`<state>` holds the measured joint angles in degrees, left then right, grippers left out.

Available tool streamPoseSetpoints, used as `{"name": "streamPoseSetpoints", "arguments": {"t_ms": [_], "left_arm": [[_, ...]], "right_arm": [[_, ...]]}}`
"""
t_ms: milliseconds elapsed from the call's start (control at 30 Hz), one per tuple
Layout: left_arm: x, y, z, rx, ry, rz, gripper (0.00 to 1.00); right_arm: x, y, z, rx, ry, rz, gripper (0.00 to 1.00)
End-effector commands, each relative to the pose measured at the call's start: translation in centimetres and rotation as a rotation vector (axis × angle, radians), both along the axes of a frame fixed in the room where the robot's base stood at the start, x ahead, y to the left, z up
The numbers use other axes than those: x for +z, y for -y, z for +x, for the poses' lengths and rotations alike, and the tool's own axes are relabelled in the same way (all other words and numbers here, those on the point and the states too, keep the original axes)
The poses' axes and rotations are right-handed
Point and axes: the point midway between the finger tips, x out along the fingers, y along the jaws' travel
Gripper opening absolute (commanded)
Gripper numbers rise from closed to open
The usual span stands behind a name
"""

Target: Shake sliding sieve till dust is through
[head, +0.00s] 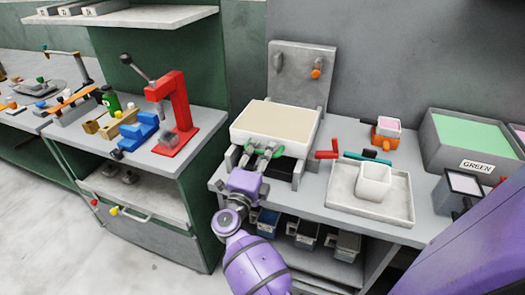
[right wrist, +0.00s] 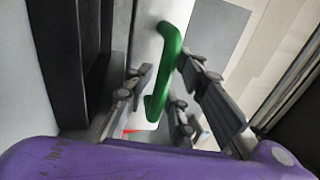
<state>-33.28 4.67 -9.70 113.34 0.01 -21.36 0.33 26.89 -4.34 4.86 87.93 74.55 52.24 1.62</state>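The sieve (head: 276,120) is a white box with a flat beige layer on top, at the middle of the bench in the head view. Its green handle (head: 276,153) is at the front and shows large in the right wrist view (right wrist: 168,70). My right gripper (head: 262,152) is at the handle. In the right wrist view its fingers (right wrist: 165,98) stand apart on both sides of the green bar, with a gap visible on the left side. The space under the sieve is mostly hidden. My left gripper is not in view.
A white tray (head: 345,204) with a white cup (head: 373,183) stands right of the sieve. A grey bin labelled GREEN (head: 477,165) is at the far right. A red press (head: 178,110) stands on the left bench. Dark bins (head: 306,232) sit on the shelf below.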

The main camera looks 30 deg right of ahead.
Motion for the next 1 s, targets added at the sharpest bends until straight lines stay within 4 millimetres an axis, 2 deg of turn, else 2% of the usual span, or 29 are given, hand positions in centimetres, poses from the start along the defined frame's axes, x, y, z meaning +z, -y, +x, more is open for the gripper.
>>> {"name": "streamPoseSetpoints", "arguments": {"t_ms": [300,433,567,800,1000], "left_arm": [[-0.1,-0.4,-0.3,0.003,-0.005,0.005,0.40],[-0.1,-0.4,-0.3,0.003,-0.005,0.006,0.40],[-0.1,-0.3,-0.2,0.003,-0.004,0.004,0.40],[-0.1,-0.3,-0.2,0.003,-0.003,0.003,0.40],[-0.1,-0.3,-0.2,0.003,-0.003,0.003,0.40]], "right_arm": [[0.1,0.0,0.0,0.000,0.001,-0.002,0.31],[-0.1,-0.6,-0.5,0.000,0.001,-0.001,0.31],[-0.6,-2.2,-1.9,-0.001,0.000,0.002,0.31],[-1.6,-6.0,-5.2,0.000,-0.001,0.002,0.31],[-2.1,-8.2,-7.1,-0.001,-0.001,0.001,0.31]]}}
